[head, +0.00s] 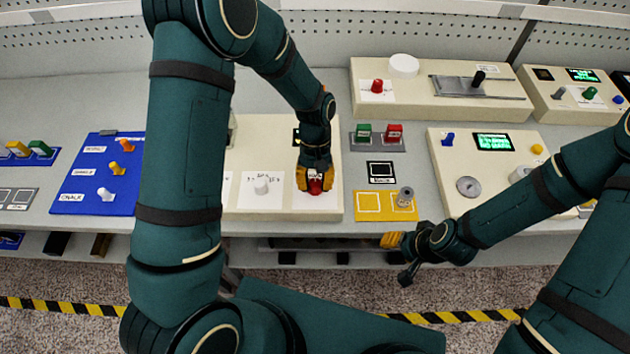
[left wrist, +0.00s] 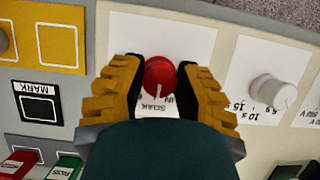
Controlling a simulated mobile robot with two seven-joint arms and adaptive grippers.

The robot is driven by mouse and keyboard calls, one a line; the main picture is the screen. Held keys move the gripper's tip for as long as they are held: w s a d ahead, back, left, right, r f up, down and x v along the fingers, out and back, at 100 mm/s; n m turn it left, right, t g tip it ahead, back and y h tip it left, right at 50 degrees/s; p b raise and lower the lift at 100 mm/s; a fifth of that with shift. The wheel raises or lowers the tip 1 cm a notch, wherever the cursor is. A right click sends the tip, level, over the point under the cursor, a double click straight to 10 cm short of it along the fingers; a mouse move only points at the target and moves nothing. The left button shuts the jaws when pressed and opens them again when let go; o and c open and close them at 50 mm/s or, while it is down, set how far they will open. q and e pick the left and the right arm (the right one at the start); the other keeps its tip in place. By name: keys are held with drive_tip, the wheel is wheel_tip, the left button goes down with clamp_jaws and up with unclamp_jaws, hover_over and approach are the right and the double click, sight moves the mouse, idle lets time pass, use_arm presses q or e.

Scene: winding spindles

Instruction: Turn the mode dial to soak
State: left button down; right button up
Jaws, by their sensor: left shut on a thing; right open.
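The red mode dial (head: 315,187) sits on the cream panel in front of me, partly hidden by my left gripper in the head view. In the left wrist view the dial (left wrist: 159,76) lies between the two yellow-and-black fingers of my left gripper (left wrist: 160,70), which is shut on it. The SOAK label (left wrist: 153,106) is printed just below the dial in that view, with other lettering beside it partly hidden. A pale mark on the dial faces roughly toward the SOAK label. My right gripper (head: 405,262) is open and empty, in front of the bench's edge.
A white knob (head: 261,186) with a printed scale stands left of the dial on the same panel. A yellow tray (head: 370,206) with a grey part and a black MARK pad (head: 381,172) lie to the right. Green and red switches (head: 394,132) are behind them.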

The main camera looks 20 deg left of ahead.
use_arm(q)
drive_tip(key=shift+s+f, duration=0.1)
drive_tip(key=shift+s, duration=0.05)
drive_tip(key=c, duration=0.6)
unclamp_jaws()
drive_tip(key=v, duration=1.2)
